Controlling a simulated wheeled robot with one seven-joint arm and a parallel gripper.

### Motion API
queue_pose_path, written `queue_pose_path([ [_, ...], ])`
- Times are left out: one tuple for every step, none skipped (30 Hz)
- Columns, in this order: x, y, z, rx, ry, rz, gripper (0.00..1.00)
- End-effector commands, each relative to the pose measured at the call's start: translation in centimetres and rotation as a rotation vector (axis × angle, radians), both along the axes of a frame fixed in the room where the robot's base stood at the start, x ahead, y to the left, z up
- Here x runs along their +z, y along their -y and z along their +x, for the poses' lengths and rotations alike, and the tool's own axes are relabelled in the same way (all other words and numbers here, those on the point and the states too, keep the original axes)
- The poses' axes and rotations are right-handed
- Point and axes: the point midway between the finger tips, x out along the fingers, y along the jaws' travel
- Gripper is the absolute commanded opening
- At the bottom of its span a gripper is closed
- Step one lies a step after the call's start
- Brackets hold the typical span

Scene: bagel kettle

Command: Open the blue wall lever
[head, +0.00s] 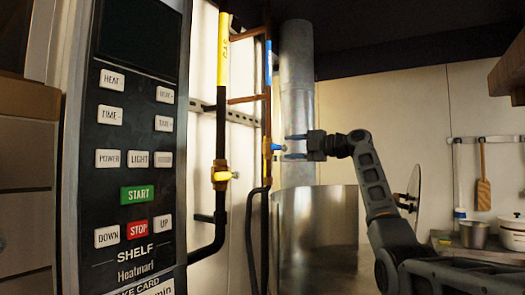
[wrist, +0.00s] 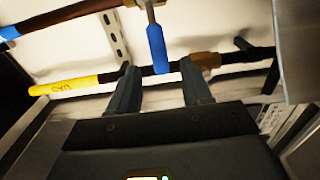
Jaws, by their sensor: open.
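The blue wall lever (head: 277,147) sits on a brass valve on the dark vertical pipe with the blue band (head: 268,62). In the wrist view the blue lever (wrist: 157,48) points towards my gripper, and its end lies between the two fingertips in the picture. My gripper (head: 290,147) is open, just right of the lever in the head view, with one finger above its level and one below. It also shows open and empty in the wrist view (wrist: 158,72). I cannot tell whether either finger touches the lever.
A yellow lever (head: 222,176) sits on the neighbouring pipe with a yellow band (head: 223,50). A black control panel (head: 138,160) stands at the left. A big metal pot (head: 318,225) is below my gripper, with a metal duct (head: 297,75) behind. Utensils hang at the right.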

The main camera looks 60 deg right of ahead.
Motion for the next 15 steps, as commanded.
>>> queue_pose_path([
  [0.0,0.0,0.2,0.0,0.0,0.0,0.49],
  [0.1,0.0,0.3,0.001,0.0,0.001,0.49],
  [0.1,-0.1,0.7,0.001,-0.001,0.001,0.49],
  [0.1,-0.1,1.0,0.002,-0.001,0.002,0.49],
  [0.2,-0.2,1.4,0.003,-0.001,0.002,0.49],
  [0.2,-0.3,1.9,0.003,-0.001,0.002,0.49],
  [0.2,-0.3,2.4,0.003,-0.001,0.002,0.49],
  [0.2,-0.4,2.9,0.003,-0.002,0.001,0.49],
  [0.3,-0.4,3.5,0.003,-0.002,0.001,0.49],
  [0.3,-0.4,4.0,0.002,-0.001,0.002,0.49],
  [0.3,-0.4,4.5,0.002,-0.001,0.002,0.49],
  [0.2,-0.5,5.1,0.003,-0.002,0.002,0.49],
  [0.2,-0.5,5.5,0.002,-0.001,0.002,0.49],
  [0.2,-0.5,5.9,0.002,-0.001,0.002,0.49],
  [0.2,-0.5,6.3,0.002,-0.002,0.003,0.49],
])
